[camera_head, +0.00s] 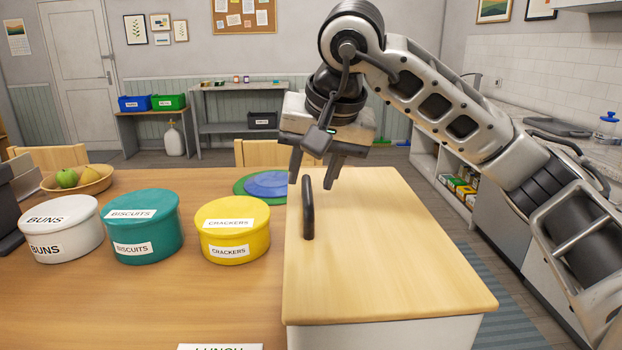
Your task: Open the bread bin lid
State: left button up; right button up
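The bread bin (385,332) is a white box at the right of the table, with a light wooden lid (400,255) lying flat and closed on top. A black upright bar handle (308,215) stands near the lid's left edge. My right gripper (312,183) points down over the handle with its two fingers apart. The top of the handle appears between or just in front of the fingertips; I cannot tell whether they touch it. My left gripper is not in view.
Left of the bin stand round tins: white BUNS (62,228), teal BISCUITS (142,230) and yellow CRACKERS (232,230). A fruit bowl (78,188) is at the back left. Blue and green plates (262,186) lie behind the bin's left side. A LUNCH label (220,347) shows at the front edge.

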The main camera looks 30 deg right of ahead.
jog(key=shift+x, duration=0.85)
grip_shut()
jog(key=shift+r, duration=0.2)
